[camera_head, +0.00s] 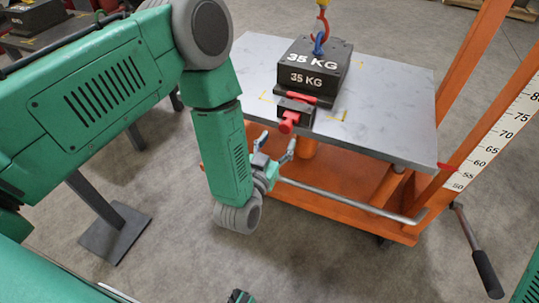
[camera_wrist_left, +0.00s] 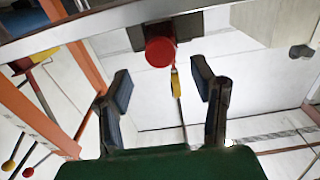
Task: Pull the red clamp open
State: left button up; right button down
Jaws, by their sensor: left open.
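The red clamp (camera_head: 288,122) is on the front of a dark block at the front edge of the grey table top, below the black 35 KG weight (camera_head: 312,72). In the left wrist view its round red end (camera_wrist_left: 160,52) shows ahead, between and beyond the fingers. My left gripper (camera_head: 276,150) is just below and in front of the clamp, by the table's front edge. Its fingers (camera_wrist_left: 161,84) are spread open with nothing between them, apart from the clamp.
The weight stands on the grey table top (camera_head: 395,115) of an orange cart (camera_head: 330,195), under a red hook (camera_head: 322,22). A metal bar (camera_head: 350,203) runs along the cart's front. An orange post with a scale (camera_head: 500,130) rises at the right. Open floor lies in front.

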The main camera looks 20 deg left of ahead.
pick_arm(q)
jog(key=s, duration=0.6)
jog(key=shift+s, duration=0.2)
jog(key=shift+a, duration=0.1)
dwell(0.3)
